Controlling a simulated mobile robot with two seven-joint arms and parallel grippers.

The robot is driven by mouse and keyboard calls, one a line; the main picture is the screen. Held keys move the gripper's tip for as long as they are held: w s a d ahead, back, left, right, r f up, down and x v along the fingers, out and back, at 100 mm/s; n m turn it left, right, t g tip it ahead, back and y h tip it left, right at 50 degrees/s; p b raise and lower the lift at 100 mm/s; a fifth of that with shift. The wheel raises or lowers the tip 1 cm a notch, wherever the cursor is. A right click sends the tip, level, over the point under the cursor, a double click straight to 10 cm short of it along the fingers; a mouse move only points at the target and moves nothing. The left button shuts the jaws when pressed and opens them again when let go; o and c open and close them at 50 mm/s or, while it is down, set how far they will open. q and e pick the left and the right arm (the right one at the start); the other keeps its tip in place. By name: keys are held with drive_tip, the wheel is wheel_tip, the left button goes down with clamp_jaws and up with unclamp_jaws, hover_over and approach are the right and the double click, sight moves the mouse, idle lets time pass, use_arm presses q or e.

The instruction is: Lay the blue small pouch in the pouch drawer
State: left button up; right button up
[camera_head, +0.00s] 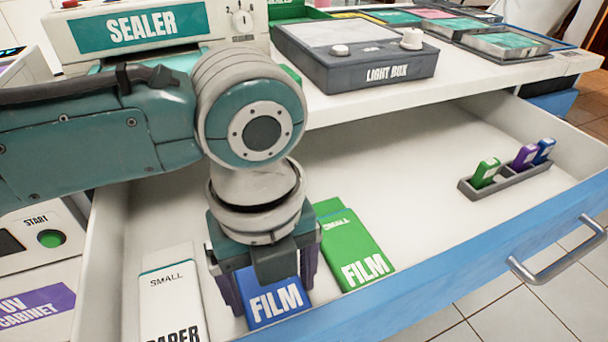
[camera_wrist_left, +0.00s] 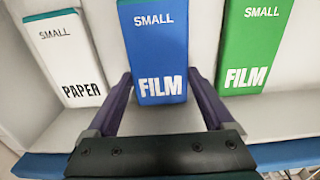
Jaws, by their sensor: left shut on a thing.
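The blue small film pouch (camera_head: 277,306) is between the fingers of my left gripper (camera_head: 266,292), low inside the open pouch drawer (camera_head: 420,160). In the left wrist view the blue pouch (camera_wrist_left: 155,45) lies lengthwise between the two purple fingers, which are shut on its sides. I cannot tell whether its underside touches the drawer floor. In the head view my gripper hides most of the pouch. My right gripper is not in view.
A white small paper pouch (camera_head: 170,300) lies to the left and a green small film pouch (camera_head: 352,245) to the right. A grey holder (camera_head: 508,182) with several coloured clips sits at the drawer's right. The counter with the light box (camera_head: 355,65) overhangs the back. The drawer's middle is clear.

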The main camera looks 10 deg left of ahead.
use_arm(q)
drive_tip(key=shift+r+p, duration=0.1)
drive_tip(key=shift+p, duration=0.2)
idle(0.4)
drive_tip(key=shift+f, duration=0.25)
idle(0.5)
drive_tip(key=o, duration=1.1)
drive_tip(key=shift+o, duration=0.2)
wheel_tip(320, 180, up, 10)
drive_tip(key=p, duration=0.3)
drive_tip(key=shift+d+p, duration=0.1)
drive_tip(key=shift+p, duration=0.2)
